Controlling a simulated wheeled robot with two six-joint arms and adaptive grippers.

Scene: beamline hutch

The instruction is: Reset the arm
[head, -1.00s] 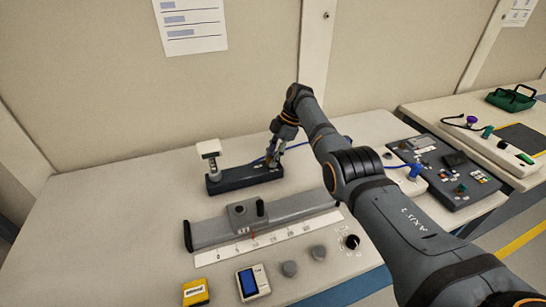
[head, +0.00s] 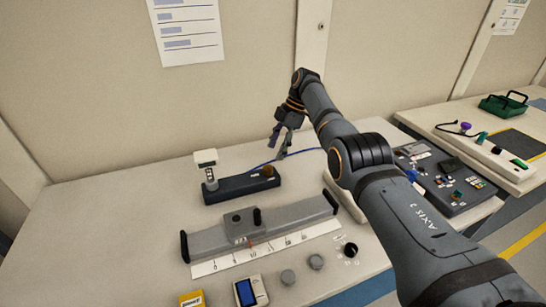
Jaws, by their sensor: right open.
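My right arm reaches in from the lower right across the bench. My right gripper (head: 279,147) is open and empty, its fingers pointing down. It hangs above and behind the right end of a dark block (head: 232,189), apart from it. The block carries a white-topped post (head: 206,162) at its left end and a round brownish knob (head: 267,171) at its right end. My left gripper is not in view.
In front of the block lies a grey rail with a sliding carriage (head: 241,222) and a white scale (head: 250,259). A yellow box (head: 191,299), a small meter (head: 250,291) and several knobs stand at the front. A dark panel (head: 452,185) lies to the right. The bench's left side is clear.

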